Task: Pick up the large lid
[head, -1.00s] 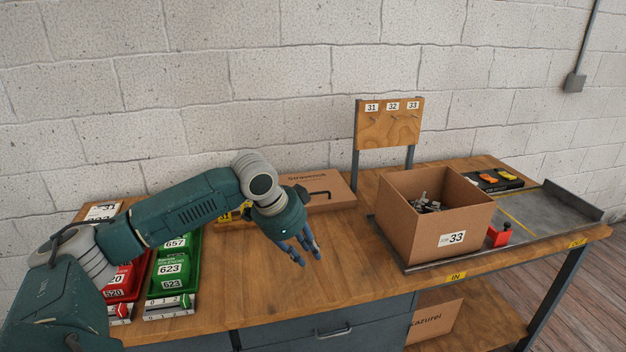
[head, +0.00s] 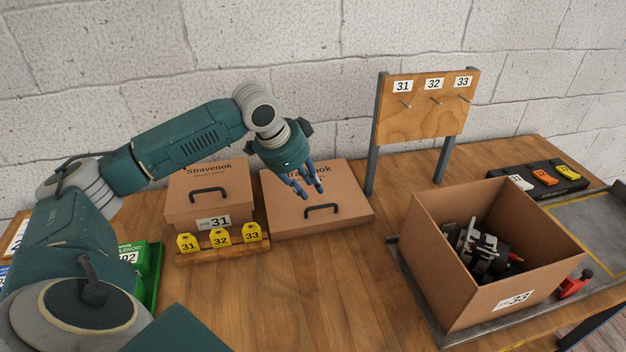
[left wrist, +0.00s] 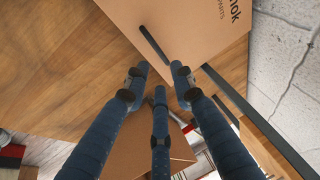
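The large lid (head: 340,222) is a flat brown cardboard lid marked Stravenok with a dark handle (head: 321,209). It lies on the bench at the back, right of the box numbered 31. My left gripper (head: 308,190) is above the lid, fingers spread and pointing down, with nothing between them. In the left wrist view the lid (left wrist: 200,22) and its handle (left wrist: 154,45) show just beyond the open fingers (left wrist: 158,85). The fingers look apart from the handle. My right gripper is not in view.
The box numbered 31 (head: 208,191) stands left of the lid, with yellow tags (head: 221,238) in front. A peg board (head: 427,106) stands behind right. An open box numbered 33 (head: 452,290) holds metal parts. The bench front middle (head: 320,300) is clear.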

